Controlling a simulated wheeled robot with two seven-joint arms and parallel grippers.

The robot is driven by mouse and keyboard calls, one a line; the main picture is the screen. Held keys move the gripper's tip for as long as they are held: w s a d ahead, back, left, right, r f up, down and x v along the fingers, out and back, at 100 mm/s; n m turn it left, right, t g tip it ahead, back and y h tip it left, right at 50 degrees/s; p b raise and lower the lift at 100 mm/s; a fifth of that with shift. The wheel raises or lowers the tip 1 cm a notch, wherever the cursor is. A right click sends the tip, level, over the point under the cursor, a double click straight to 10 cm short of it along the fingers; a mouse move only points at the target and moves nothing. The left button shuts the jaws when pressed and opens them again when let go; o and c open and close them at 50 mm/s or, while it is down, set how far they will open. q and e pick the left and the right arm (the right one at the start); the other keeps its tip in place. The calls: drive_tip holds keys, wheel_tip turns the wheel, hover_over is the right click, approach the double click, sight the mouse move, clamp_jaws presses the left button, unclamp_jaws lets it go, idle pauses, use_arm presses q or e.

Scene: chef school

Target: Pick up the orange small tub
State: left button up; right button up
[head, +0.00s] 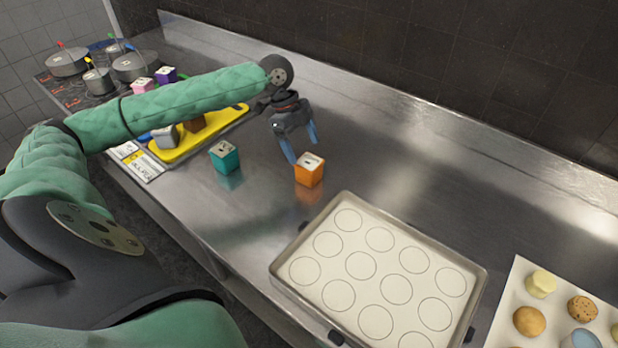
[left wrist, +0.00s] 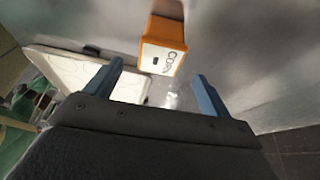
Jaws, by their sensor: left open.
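The orange small tub (head: 309,171) stands upright on the steel counter, behind the baking tray. My left gripper (head: 302,146) is open and empty. Its blue fingers point down just above and behind the tub. In the left wrist view the tub (left wrist: 162,50) lies beyond the fingertips of the left gripper (left wrist: 158,72), between their lines and apart from them. Dark lettering shows on its pale top. My right gripper is not in view.
A teal tub (head: 224,156) stands left of the orange one. A baking tray (head: 283,258) with a circle-marked mat is in front. A yellow board (head: 166,154) lies left, pots (head: 136,66) stand at the far left, and a sheet (head: 505,312) with pastries is right.

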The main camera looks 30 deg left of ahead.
sight(307, 160)
use_arm(q)
drive_tip(key=shift+w+f+b, duration=0.1)
drive_tip(key=shift+f+b, duration=0.2)
drive_tip(key=shift+f, duration=0.55)
drive_tip(key=shift+p+x, duration=0.4)
drive_tip(key=shift+x, duration=0.6)
drive_tip(key=p+x, duration=0.2)
drive_tip(key=x, duration=0.2)
drive_tip(key=shift+d, duration=0.15)
drive_tip(key=shift+d+f+p, duration=0.2)
drive_tip(key=shift+f+p, duration=0.1)
drive_tip(key=shift+f, duration=0.4)
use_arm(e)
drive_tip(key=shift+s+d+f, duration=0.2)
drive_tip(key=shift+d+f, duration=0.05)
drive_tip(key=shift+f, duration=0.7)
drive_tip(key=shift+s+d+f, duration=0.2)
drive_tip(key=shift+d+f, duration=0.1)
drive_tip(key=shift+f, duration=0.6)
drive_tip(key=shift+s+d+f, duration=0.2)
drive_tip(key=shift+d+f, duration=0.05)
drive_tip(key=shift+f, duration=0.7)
use_arm(q)
drive_tip(key=c, duration=1.2)
drive_tip(key=shift+r, duration=0.1)
